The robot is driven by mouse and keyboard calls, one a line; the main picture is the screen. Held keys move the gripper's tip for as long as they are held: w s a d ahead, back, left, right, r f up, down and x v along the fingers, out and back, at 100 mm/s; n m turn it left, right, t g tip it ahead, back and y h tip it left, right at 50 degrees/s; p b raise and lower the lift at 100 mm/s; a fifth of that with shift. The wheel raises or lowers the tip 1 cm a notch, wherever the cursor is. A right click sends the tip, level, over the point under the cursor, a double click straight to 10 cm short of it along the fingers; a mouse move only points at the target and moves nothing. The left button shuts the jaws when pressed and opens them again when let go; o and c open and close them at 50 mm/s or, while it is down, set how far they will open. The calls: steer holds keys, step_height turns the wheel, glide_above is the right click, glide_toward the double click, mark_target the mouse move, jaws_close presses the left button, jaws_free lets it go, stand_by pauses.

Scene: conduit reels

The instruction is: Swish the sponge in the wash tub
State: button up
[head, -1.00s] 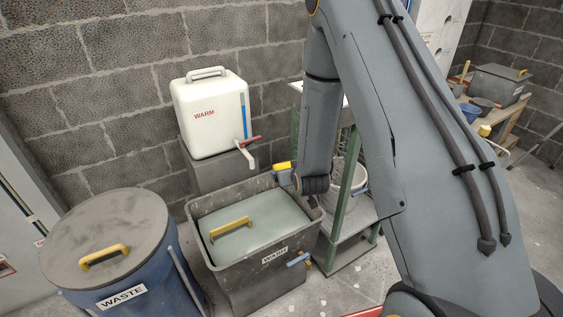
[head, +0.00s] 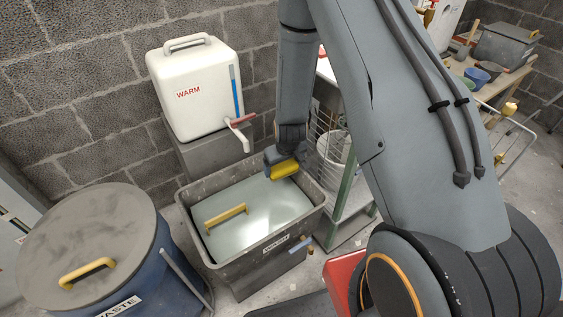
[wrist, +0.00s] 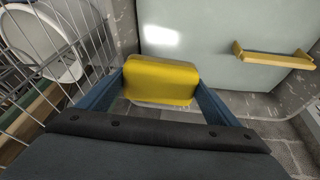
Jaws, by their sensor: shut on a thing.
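My gripper (head: 281,167) is shut on a yellow sponge (head: 284,169), which also shows between the two blue fingers in the wrist view (wrist: 160,80). The sponge is above the back right part of the grey wash tub (head: 307,219). I cannot tell whether it touches anything below. A pale, flat lid (head: 265,205) with a yellow handle (head: 226,215) covers most of the tub's opening. The lid also shows behind the sponge in the wrist view (wrist: 210,65). The inside of the tub is hidden under it.
A white tank marked WARM (head: 190,95) with a tap stands behind the tub. A blue waste bin (head: 150,275) with a grey lid is at the left. A wire rack (head: 322,150) stands close to the tub's right. A bench with bowls (head: 490,75) is farther right.

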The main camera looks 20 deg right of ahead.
step_height(320, 180, down, 17)
steer(key=b, duration=1)
steer(key=shift+f, duration=0.15)
